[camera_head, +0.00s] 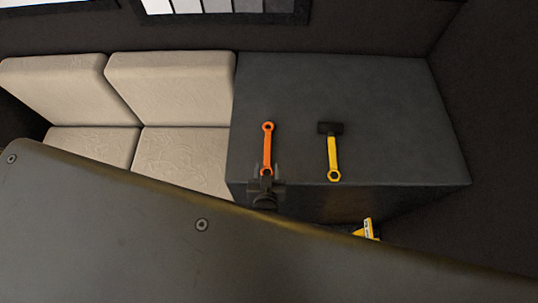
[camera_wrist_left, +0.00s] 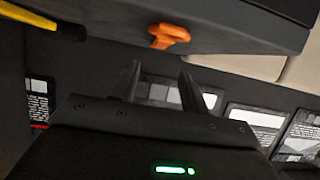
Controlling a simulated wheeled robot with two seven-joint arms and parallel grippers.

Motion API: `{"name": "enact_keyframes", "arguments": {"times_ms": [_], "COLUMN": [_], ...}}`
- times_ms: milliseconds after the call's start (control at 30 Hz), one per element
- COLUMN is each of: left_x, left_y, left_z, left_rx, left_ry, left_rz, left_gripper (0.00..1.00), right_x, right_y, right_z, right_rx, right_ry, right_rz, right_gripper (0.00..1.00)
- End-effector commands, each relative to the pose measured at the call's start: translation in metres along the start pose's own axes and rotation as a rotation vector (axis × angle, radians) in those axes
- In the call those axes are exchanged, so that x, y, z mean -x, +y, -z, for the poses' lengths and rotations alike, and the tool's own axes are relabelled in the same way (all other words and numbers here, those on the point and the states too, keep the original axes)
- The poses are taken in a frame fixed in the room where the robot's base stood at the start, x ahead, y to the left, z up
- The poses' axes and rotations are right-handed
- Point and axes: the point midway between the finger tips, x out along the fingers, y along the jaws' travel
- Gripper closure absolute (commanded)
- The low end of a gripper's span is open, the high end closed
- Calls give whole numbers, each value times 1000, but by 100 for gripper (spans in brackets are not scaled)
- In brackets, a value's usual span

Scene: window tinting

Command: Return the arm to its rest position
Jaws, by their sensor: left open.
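My left gripper (camera_head: 265,186) shows small and dark in the head view, at the front edge of the dark box, by the near end of an orange wrench. In the left wrist view its two fingers (camera_wrist_left: 161,85) stand apart with nothing between them. The orange wrench (camera_head: 267,148) lies on the box top; its end (camera_wrist_left: 168,36) sticks out over the edge in the wrist view, apart from the fingers. My right gripper is not in view.
The dark box (camera_head: 400,110) also carries a black-headed tool with a yellow handle (camera_head: 333,155). Cream seats (camera_head: 170,85) stand left of it. A yellow object (camera_head: 367,229) is partly hidden below the box. The lower left of the head view is blocked.

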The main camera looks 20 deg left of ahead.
Motion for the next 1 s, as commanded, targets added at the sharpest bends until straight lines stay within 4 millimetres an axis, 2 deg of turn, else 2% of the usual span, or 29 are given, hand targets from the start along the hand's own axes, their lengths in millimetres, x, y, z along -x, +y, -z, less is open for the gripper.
{"name": "enact_keyframes", "arguments": {"times_ms": [267,467,633,800,1000], "left_x": [0,-6,4,32,63], "left_y": [0,-17,-51,-86,-122], "left_z": [0,-7,-4,5,16], "left_rx": [1,47,59,-28,-148], "left_ry": [-3,-135,-381,-562,-691], "left_rz": [-1,-56,-190,-274,-299], "left_gripper": [55,55,55,55,55], "right_x": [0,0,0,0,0], "right_y": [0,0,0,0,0], "right_z": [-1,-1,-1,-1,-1], "right_rx": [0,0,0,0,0], "right_ry": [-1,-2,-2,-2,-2], "right_rz": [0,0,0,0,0], "right_gripper": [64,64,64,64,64]}}
